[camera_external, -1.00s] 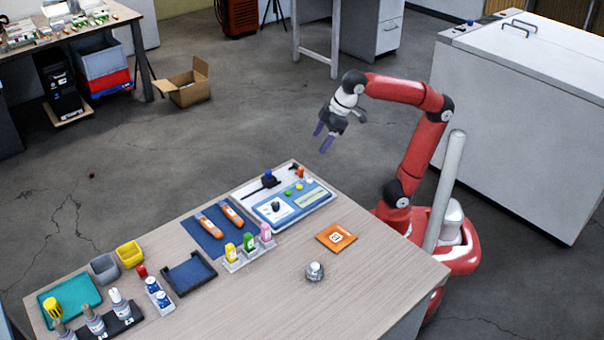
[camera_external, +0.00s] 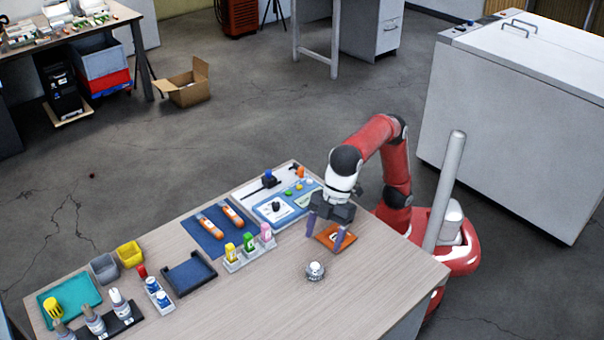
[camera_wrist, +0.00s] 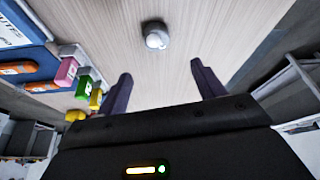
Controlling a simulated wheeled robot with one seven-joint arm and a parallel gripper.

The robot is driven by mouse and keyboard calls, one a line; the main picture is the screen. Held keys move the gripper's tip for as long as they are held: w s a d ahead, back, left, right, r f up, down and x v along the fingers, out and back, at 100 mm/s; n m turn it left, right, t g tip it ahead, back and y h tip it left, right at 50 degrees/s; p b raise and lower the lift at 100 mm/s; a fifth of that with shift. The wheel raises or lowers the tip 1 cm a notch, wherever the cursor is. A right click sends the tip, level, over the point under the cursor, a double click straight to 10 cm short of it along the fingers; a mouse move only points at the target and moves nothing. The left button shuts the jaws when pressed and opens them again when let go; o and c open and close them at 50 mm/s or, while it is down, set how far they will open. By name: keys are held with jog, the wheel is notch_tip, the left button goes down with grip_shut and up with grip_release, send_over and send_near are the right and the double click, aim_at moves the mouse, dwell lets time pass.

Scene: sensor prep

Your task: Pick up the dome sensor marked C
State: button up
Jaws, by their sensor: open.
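A small white dome sensor (camera_external: 315,271) with a grey base sits on the wooden table near its right front part. It also shows in the wrist view (camera_wrist: 155,36), ahead of the fingers and roughly between their lines. Its marking is too small to read. My gripper (camera_external: 324,237) is open and empty, pointing down over the orange square card (camera_external: 334,236), with its purple fingers apart. It is above and behind the dome in the outside view, not touching it. In the wrist view the two fingers of my gripper (camera_wrist: 160,82) frame bare table.
A rack of yellow, green and pink bottles (camera_external: 249,250) stands left of the dome. Behind it are a blue mat with orange tools (camera_external: 213,243) and a panel board (camera_external: 262,213). Table around the dome is clear; its right edge (camera_external: 430,290) is close.

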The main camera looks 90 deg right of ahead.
aim_at(315, 265)
jog(key=x, duration=1)
jog(key=shift+s+d+f+b, duration=0.1)
jog(key=shift+d+f+b, duration=0.2)
jog(key=shift+d, duration=0.05)
jog(key=c, duration=1.1)
